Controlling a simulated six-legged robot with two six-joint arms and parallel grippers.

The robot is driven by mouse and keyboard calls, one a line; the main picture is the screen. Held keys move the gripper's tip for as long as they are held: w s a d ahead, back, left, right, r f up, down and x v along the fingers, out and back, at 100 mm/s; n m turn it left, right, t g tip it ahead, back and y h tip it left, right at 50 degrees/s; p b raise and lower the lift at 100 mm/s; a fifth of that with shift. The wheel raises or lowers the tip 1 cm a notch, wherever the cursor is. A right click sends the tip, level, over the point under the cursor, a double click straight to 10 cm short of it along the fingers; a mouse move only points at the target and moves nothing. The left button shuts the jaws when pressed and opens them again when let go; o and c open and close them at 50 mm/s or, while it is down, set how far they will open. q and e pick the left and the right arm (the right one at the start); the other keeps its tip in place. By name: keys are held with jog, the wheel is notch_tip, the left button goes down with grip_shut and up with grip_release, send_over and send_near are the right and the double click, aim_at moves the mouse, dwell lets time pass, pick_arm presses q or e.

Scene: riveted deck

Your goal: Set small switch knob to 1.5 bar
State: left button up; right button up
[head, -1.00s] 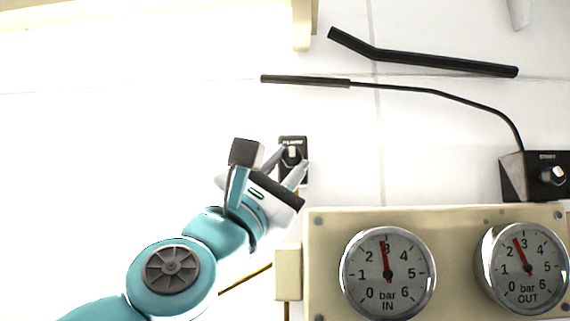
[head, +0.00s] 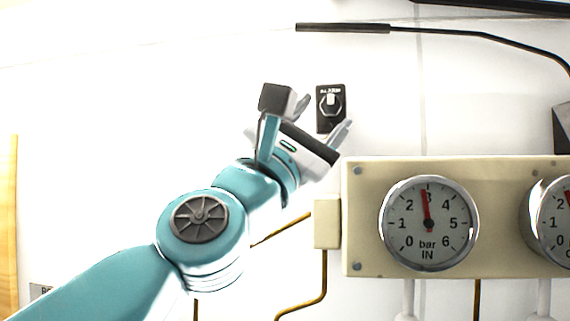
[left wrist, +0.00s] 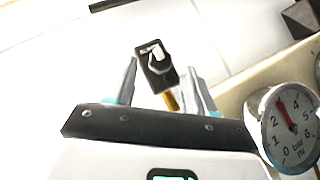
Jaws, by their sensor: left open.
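A small black switch plate (head: 322,122), with lettering that looks like ALARM, is on the white wall and carries a small pale knob (head: 331,104). The knob's handle points about straight up in the head view. My left gripper (head: 323,117) is open and empty, its fingers apart in front of the plate's lower left. In the left wrist view the plate (left wrist: 165,81) and knob (left wrist: 157,60) show beyond and between the open fingers, not gripped. The IN gauge (head: 429,245) reads just under 3 bar. My right gripper is out of view.
A cream gauge panel (head: 361,235) stands right of and below the switch, with the partly cut-off OUT gauge (head: 553,245). A black lever (head: 345,28) runs above. A dark box (head: 563,130) is at the right edge. Bare wall lies left of the switch.

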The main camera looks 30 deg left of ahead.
pick_arm(q)
jog(key=b+v, duration=0.4)
jog(key=v, duration=1)
jog(key=shift+s+f, duration=0.15)
jog(key=shift+s, duration=0.2)
jog(key=shift+a, duration=0.1)
